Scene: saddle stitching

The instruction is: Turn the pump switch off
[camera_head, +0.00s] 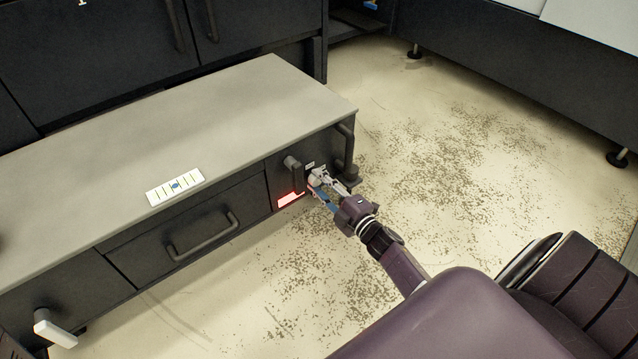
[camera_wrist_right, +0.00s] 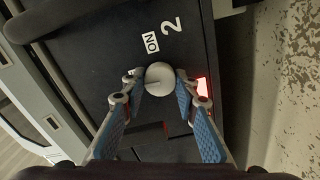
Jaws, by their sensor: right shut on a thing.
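The pump switch is a round, pale grey knob (camera_wrist_right: 160,76) on the dark front panel of a low cabinet (camera_head: 200,108). A small white "ON" label (camera_wrist_right: 152,44) and a white "2" (camera_wrist_right: 172,25) are on the panel beside it in the right wrist view. My right gripper (camera_head: 317,181) is at the right end of the cabinet front. In the wrist view its two blue-padded fingers (camera_wrist_right: 158,80) are on either side of the knob and shut on it. In the head view the fingers mostly hide the knob. My left gripper is not in view.
A lit red panel (camera_head: 290,200) is just left of the gripper. A drawer handle (camera_head: 203,238) is further left. Speckled floor (camera_head: 460,180) to the right is open.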

